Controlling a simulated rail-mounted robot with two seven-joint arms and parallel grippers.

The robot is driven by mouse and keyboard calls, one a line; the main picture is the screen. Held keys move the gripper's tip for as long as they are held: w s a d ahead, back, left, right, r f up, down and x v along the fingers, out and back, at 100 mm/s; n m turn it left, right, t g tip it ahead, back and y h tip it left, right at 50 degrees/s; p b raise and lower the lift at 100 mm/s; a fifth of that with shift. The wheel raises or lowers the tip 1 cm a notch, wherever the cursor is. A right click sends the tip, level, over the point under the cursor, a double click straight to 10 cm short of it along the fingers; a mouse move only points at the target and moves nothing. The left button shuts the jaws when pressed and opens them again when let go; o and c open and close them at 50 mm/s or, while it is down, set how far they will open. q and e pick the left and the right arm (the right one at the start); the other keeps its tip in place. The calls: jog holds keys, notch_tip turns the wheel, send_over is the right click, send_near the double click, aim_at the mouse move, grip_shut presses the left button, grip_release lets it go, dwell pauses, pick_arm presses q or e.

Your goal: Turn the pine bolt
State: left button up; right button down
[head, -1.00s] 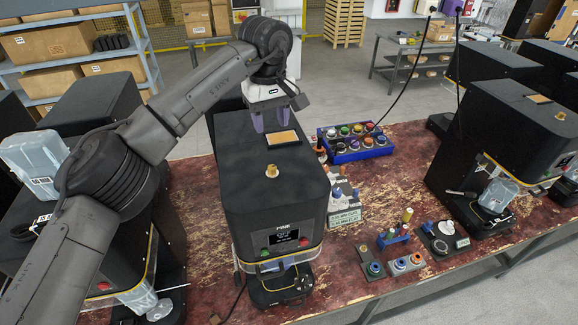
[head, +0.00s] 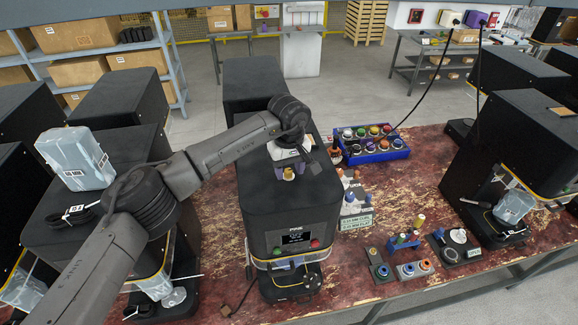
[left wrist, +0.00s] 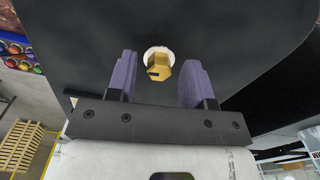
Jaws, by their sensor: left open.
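The pine bolt (head: 289,174) is a small brass-coloured bolt. It stands on top of the black seamer (head: 268,215) in the middle of the head view, which has a small display on its front. My left gripper (head: 291,161) is just behind and above the bolt, with its purple fingers pointing down. In the left wrist view the bolt (left wrist: 158,68) shows between the two spread fingers, with a clear gap on each side and a pale ring at its base. My right gripper is not in view.
A blue crate (head: 377,157) of several coloured caps stands right of the seamer. Small racks of parts (head: 404,241) lie at the front right. Another black seamer (head: 525,140) stands further right. A translucent container (head: 75,158) sits on the left seamer.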

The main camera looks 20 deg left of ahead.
pick_arm(q)
jog(key=shift+f, duration=0.2)
jog(key=shift+c, duration=0.5)
grip_shut()
jog(key=shift+n, duration=0.3)
